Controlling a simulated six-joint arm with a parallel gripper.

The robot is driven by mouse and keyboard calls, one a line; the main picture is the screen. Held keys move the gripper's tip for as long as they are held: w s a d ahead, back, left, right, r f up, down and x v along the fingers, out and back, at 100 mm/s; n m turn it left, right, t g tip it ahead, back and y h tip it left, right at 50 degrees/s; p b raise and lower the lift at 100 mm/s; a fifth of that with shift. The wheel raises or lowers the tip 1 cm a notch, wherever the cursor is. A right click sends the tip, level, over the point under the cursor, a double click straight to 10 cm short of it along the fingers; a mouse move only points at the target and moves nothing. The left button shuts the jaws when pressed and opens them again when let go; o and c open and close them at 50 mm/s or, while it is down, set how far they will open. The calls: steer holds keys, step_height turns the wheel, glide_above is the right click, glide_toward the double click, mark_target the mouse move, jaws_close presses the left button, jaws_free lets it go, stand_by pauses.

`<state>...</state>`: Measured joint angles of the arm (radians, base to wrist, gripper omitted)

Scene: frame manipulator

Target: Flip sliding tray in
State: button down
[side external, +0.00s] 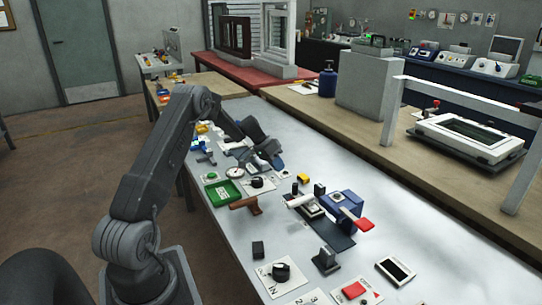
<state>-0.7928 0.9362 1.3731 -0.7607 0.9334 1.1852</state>
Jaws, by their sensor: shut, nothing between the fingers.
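My gripper (276,164) is at the end of my dark arm, low over the far left part of the long grey table (420,262). Its fingers are small and partly hidden by the wrist, and they look shut with nothing held. No part is plainly marked as the sliding tray. A blue device (343,204) with a red lever (364,224) stands on a dark plate mid-table, to the right of my gripper and nearer the camera. A white-framed unit with a dark window (470,134) lies on the bench at right; I cannot tell which one is the tray.
A green tray (224,193), a brown handle (244,203), a dial gauge (235,171) and several knobs crowd the table near my gripper. A blue bottle (327,80) and a grey block (372,83) stand on the bench behind.

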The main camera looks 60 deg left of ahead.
steer(key=d+f, duration=0.1)
steer(key=w+d+f, duration=0.1)
steer(key=d, duration=0.1)
steer(key=shift+w+d, duration=0.1)
steer(key=shift+w, duration=0.1)
steer(key=shift+w+d+f, duration=0.15)
steer(key=shift+d+f, duration=0.05)
steer(key=shift+d, duration=0.5)
steer(key=d, duration=1.2)
steer(key=shift+d, duration=0.35)
steer(key=a, duration=0.1)
steer(key=s+a+r, duration=0.1)
steer(key=a, duration=0.1)
steer(key=a+r, duration=0.1)
steer(key=shift+s+a, duration=0.15)
steer(key=shift+a, duration=0.25)
steer(key=v, duration=0.8)
steer(key=shift+s+r, duration=0.2)
steer(key=shift+r, duration=0.05)
